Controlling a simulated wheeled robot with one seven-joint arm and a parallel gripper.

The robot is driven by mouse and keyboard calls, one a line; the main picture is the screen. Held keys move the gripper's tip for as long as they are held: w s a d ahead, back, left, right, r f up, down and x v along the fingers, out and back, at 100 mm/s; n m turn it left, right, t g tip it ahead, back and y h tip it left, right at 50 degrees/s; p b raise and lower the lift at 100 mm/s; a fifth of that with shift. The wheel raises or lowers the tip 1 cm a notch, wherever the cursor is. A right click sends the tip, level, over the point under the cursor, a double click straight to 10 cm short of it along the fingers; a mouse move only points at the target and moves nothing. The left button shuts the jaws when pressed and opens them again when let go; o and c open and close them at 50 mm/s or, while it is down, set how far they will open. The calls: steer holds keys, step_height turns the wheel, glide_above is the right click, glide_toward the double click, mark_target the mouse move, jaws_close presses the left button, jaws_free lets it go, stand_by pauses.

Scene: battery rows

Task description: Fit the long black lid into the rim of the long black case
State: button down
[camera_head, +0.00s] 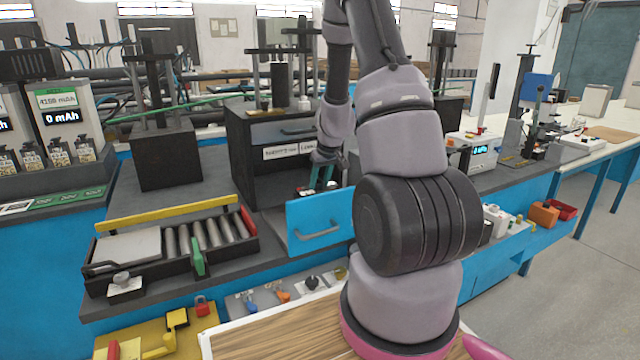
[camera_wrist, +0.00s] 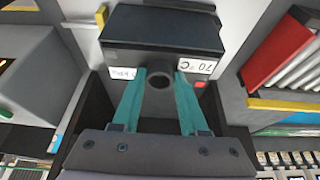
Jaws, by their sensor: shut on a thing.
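My gripper (camera_head: 322,178) reaches down at the open blue drawer (camera_head: 322,215), in front of the dark cabinet (camera_head: 240,150). In the wrist view its two teal fingers (camera_wrist: 161,80) stand either side of a dark round knob-like part (camera_wrist: 160,79) and are shut on it. This part sits against a wide black body (camera_wrist: 160,28) bearing a white "70 °C" label and a small red square. I cannot tell for certain whether this is the lid. I cannot single out the case; my arm hides part of the drawer.
A black tray with rollers (camera_head: 105,281) and a yellow bar (camera_head: 165,212) lies left of the drawer. Small parts (camera_head: 283,296) line the bench's front edge. A white-edged wooden board (camera_head: 270,338) is in front. A white instrument (camera_head: 470,150) stands right of my arm.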

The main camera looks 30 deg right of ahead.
steer(key=shift+s+f, duration=0.3)
steer(key=shift+f, duration=0.1)
steer(key=shift+c, duration=2.2)
jaws_free()
steer(key=shift+f, duration=0.1)
steer(key=shift+r, duration=0.5)
steer(key=s+a+r+m+t+y, duration=0.1)
steer(key=s+a+r, duration=0.25)
steer(key=r, duration=0.65)
steer(key=s+a+r+y, duration=0.1)
steer(key=s+a+r, duration=0.25)
steer(key=r, duration=0.55)
steer(key=s+a+r+m, duration=0.1)
steer(key=s+a+r, duration=0.1)
steer(key=s+r, duration=0.2)
steer(key=s+a+r+m+t, duration=0.1)
steer(key=s+a+r, duration=0.2)
steer(key=s, duration=0.6)
steer(key=s+a+r+m, duration=0.1)
steer(key=s+a+r, duration=0.2)
steer(key=s+r, duration=0.2)
steer(key=shift+s+a+r+m+t, duration=0.25)
steer(key=shift+s+r+m+t, duration=0.05)
steer(key=shift+s, duration=0.55)
